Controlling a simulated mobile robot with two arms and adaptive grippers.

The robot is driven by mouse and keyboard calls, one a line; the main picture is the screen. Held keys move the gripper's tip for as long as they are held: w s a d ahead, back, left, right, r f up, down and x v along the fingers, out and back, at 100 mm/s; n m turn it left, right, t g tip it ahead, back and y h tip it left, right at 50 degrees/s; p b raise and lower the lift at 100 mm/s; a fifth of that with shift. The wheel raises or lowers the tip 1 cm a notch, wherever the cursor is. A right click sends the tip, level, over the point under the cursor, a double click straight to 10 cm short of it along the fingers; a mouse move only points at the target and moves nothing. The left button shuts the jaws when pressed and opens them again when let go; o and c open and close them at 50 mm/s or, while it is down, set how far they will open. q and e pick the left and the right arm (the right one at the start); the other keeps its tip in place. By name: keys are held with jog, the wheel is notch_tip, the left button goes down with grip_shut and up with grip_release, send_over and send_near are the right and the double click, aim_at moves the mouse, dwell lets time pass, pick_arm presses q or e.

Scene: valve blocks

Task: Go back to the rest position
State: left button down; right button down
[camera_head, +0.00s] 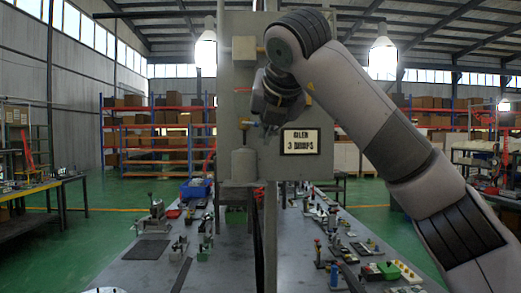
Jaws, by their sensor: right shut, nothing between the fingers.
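My right arm comes in from the right and bends down at the upper middle. My right gripper (268,126) is shut and empty, in front of the grey valve panel (228,80). The wrist hides most of the gripper, and I cannot tell if it touches the panel. A framed label (300,141) is on the panel to the lower right of the gripper. My left gripper is not in view.
A long grey workbench (130,272) carries small fixtures and tools on both sides of a vertical post (270,230). A blue bin (196,188) stands at its far left. Shelves with boxes (155,140) stand behind. Green floor is free at the left.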

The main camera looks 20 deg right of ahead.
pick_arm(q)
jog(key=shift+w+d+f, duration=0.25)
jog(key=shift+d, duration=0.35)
pick_arm(e)
jog(key=shift+s+a+r, duration=0.35)
jog(key=shift+s+r, duration=0.1)
jog(key=shift+s, duration=0.2)
